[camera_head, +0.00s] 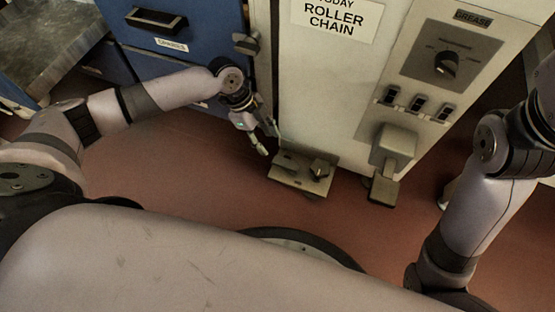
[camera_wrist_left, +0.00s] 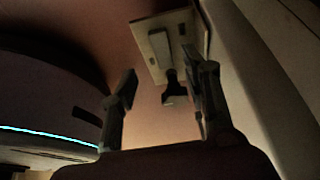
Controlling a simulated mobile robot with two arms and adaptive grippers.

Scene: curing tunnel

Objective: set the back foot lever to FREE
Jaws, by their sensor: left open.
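A low pale plate (camera_head: 290,179) sticks out near the floor at the foot of the beige cabinet. A small dark lever (camera_head: 319,169) sits on its right part. I cannot read any marking or tell its setting. My left gripper (camera_head: 268,141) is open and empty, pointing down just above and left of the plate, apart from it. In the left wrist view the plate (camera_wrist_left: 144,38) lies beyond the open fingers (camera_wrist_left: 168,76). A dark T-shaped lever (camera_wrist_left: 173,88) shows between the fingers, with no clear contact. My right gripper is out of view.
The beige cabinet (camera_head: 320,90) stands right behind the plate. It carries a grease dial (camera_head: 446,64), several switches (camera_head: 418,104) and a pale box with a foot piece (camera_head: 384,188). A blue drawer unit (camera_head: 205,60) stands left. The reddish floor (camera_head: 190,180) in front is clear.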

